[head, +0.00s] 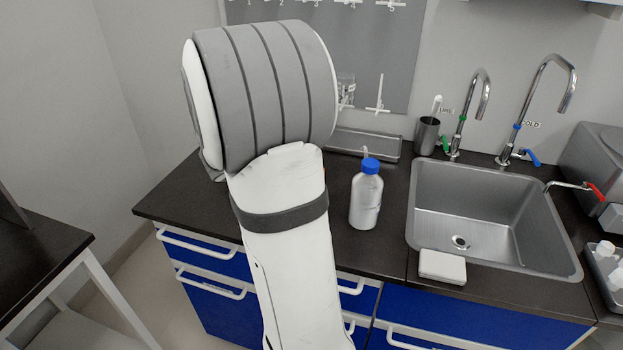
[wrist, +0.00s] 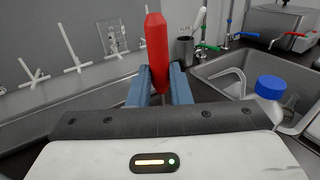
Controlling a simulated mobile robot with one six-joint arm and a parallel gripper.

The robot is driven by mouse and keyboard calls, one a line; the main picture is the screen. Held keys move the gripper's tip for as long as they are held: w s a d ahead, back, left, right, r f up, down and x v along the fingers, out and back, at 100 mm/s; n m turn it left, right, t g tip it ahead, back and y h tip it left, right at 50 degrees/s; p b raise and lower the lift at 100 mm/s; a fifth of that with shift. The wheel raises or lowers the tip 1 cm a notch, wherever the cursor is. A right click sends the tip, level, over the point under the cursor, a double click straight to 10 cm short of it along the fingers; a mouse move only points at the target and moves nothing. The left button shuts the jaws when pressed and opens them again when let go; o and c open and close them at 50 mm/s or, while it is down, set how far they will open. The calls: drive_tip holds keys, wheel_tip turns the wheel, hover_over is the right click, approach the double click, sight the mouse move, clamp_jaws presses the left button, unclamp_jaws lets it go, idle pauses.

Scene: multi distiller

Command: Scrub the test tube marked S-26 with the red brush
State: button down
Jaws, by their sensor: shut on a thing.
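In the wrist view my gripper (wrist: 162,80) is shut on the red brush (wrist: 156,42), between its blue fingers. The brush's thick red handle points up, and a thin stem shows between the fingers; its bristles are hidden. In the head view my arm hides the gripper and the brush. A clear glass piece (head: 346,88) is at the pegboard, partly behind my arm; it also shows in the wrist view (wrist: 114,40). I cannot tell whether it is the test tube. No S-26 marking is readable.
A blue-capped wash bottle (head: 366,195) stands on the dark counter left of the steel sink (head: 470,205). A dark cup (head: 427,136) stands near the taps, behind the sink. A steel tray (head: 365,143) lies below the pegboard (head: 385,50). A white block (head: 442,267) sits at the sink's front edge.

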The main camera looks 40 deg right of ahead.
drive_tip(key=shift+r+p, duration=2)
drive_tip(key=shift+r, duration=0.15)
drive_tip(key=f+b, duration=0.2)
drive_tip(key=f, duration=0.1)
drive_tip(key=f+b, duration=0.1)
drive_tip(key=shift+s+a+f, duration=0.25)
drive_tip(key=shift+a+f, duration=0.05)
drive_tip(key=shift+s+a, duration=0.15)
drive_tip(key=shift+s, duration=0.1)
wheel_tip(320, 180, up, 18)
drive_tip(key=p, duration=1.3)
drive_tip(key=shift+f+p, duration=0.15)
drive_tip(key=shift+p, duration=0.25)
